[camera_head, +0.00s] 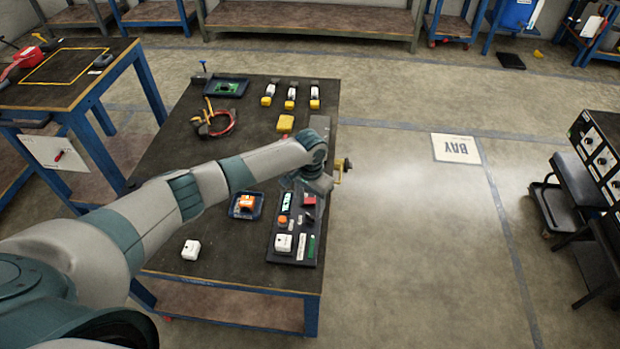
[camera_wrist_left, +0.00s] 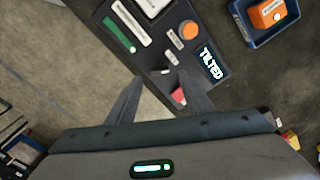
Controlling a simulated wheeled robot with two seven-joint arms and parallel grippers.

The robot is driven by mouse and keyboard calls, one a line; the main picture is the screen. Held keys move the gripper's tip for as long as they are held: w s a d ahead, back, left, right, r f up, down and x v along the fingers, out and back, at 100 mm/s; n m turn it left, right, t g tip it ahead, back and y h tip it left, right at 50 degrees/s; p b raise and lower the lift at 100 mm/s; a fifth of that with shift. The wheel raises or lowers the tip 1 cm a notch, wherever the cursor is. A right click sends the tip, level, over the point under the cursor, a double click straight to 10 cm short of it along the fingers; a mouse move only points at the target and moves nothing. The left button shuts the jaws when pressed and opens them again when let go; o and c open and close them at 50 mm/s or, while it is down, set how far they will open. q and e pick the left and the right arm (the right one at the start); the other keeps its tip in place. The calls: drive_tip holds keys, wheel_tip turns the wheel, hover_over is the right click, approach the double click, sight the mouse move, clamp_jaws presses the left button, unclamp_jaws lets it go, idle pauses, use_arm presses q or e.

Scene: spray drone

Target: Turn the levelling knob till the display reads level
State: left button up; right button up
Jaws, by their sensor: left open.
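A dark panel (camera_head: 310,262) lies near the table's front right corner. Its display (camera_wrist_left: 209,62) reads TILTED in the left wrist view; in the head view the display (camera_head: 287,203) glows pale green. An orange round knob (camera_wrist_left: 188,31) sits beside the display, and it also shows in the head view (camera_head: 282,219). I cannot tell for certain that it is the levelling knob. My left gripper (camera_wrist_left: 160,80) is open and empty, over the panel's edge. A red part (camera_wrist_left: 178,96) of the panel shows by one finger. My right gripper is out of view.
A blue tray with an orange block (camera_head: 246,203) and a white block (camera_head: 191,250) stand left of the panel. Red-handled pliers (camera_head: 214,122) lie farther back.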

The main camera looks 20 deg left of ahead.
sight(310, 215)
use_arm(q)
wheel_tip(310, 215, up, 13)
drive_tip(key=b, duration=0.1)
drive_tip(key=shift+f+b, duration=0.15)
drive_tip(key=shift+b, duration=0.25)
